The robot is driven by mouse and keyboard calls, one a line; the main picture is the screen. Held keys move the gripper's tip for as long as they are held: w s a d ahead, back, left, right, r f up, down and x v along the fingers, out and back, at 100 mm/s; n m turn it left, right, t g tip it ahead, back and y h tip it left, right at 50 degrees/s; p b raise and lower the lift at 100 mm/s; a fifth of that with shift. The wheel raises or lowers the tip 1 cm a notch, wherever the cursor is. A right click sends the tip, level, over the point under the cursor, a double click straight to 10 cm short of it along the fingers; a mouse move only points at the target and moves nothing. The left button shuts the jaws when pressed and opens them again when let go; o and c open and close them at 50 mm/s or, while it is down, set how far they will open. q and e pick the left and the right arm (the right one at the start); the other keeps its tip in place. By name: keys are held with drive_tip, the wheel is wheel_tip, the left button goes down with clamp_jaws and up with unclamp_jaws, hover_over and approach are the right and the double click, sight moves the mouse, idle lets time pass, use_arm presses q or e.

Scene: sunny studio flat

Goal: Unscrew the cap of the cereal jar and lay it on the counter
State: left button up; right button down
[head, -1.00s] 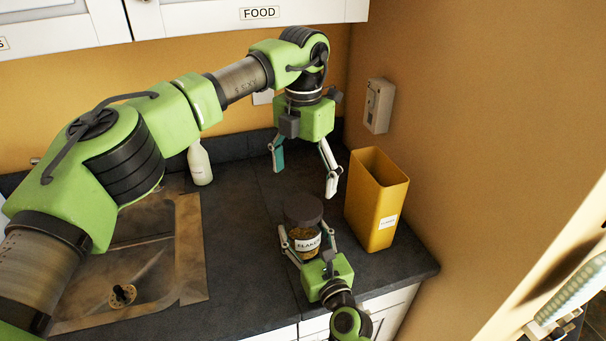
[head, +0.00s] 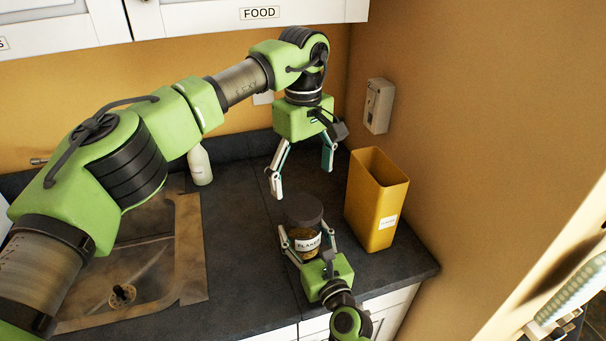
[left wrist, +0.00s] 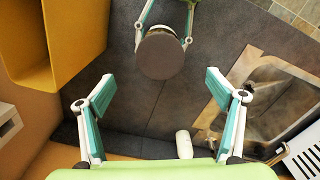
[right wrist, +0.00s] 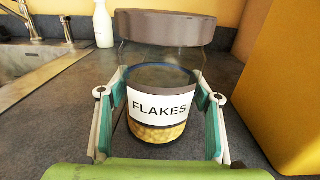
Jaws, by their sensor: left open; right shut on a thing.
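The cereal jar (head: 308,246) stands on the dark counter (head: 235,240), upright, with a FLAKES label and a dark brown cap (head: 304,209) on top. In the right wrist view the jar (right wrist: 160,108) shows flakes low inside and clear walls up to the cap (right wrist: 165,28). My right gripper (head: 305,238) is shut around the jar's body from the front. My left gripper (head: 302,182) is open and empty, pointing down above the cap and apart from it. In the left wrist view the cap (left wrist: 160,54) lies between and beyond the open fingers.
A tall yellow open bin (head: 376,205) stands close to the right of the jar. A white bottle (head: 200,164) is at the back by the wall. A sink (head: 150,270) is at the left. Bare counter lies between sink and jar.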

sight(303, 207)
use_arm(q)
drive_tip(key=m, duration=0.5)
use_arm(e)
drive_tip(key=shift+f, duration=0.1)
use_arm(q)
drive_tip(key=m, duration=0.3)
drive_tip(key=shift+m, duration=0.3)
drive_tip(key=shift+f, duration=4)
drive_tip(key=c, duration=1.3)
